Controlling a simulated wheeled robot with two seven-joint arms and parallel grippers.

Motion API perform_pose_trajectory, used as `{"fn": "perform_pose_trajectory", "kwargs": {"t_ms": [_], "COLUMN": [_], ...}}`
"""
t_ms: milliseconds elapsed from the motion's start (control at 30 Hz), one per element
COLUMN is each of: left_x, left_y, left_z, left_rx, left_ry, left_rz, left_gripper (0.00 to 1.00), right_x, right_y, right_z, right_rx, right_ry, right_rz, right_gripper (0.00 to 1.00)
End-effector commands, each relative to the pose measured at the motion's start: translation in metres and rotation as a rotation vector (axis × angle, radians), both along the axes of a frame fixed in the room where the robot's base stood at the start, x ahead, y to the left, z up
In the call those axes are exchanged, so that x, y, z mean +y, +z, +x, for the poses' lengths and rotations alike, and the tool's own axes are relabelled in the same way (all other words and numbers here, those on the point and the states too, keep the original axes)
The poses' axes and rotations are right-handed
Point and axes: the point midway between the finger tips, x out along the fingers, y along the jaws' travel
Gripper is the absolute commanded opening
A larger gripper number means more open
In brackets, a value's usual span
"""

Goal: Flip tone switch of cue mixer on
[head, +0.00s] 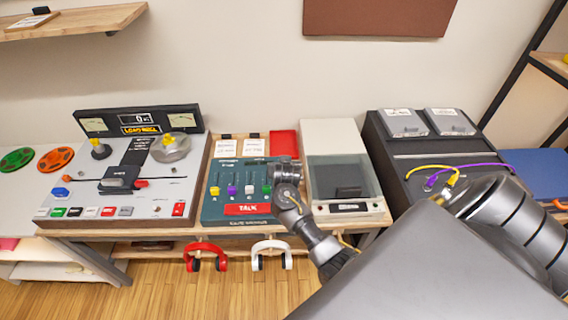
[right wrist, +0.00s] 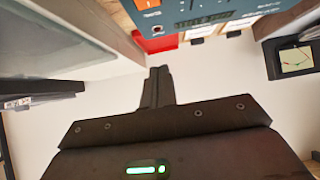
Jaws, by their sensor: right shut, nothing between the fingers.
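The cue mixer (head: 211,207) is a teal console on the bench, with yellow, purple, white and green fader caps and a red TALK plate. Part of its panel (right wrist: 215,12) shows at the top of the right wrist view, with an orange square and small controls. I cannot tell which control is the tone switch, or its position. My right gripper (head: 287,170) is at the mixer's right edge and hides part of it. Its fingers (right wrist: 157,88) are together and empty in the right wrist view. My left gripper is not in view.
A grey clear-lidded unit (head: 335,140) stands close on the right. A red box (head: 284,143) and white cards are behind. Red headphones (head: 205,247) and white headphones (head: 271,245) hang below the front edge.

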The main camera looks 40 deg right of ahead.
Motion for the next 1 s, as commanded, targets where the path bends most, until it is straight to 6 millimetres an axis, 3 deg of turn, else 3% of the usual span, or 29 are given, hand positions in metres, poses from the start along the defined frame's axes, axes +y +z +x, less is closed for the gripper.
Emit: {"fn": "perform_pose_trajectory", "kwargs": {"t_ms": [100, 300, 1000], "left_x": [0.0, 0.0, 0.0], "left_y": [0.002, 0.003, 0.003], "left_z": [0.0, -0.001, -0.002], "left_rx": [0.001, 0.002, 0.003], "left_ry": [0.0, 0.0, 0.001], "left_rz": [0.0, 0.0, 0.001], "left_gripper": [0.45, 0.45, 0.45], "right_x": [0.007, 0.013, 0.017], "right_y": [0.016, 0.028, 0.026], "right_z": [-0.009, -0.018, -0.024], "right_rx": [-0.003, -0.001, 0.009], "right_ry": [0.001, 0.001, 0.016], "right_rz": [0.002, 0.002, 0.006], "right_gripper": [0.0, 0.0, 0.0]}}
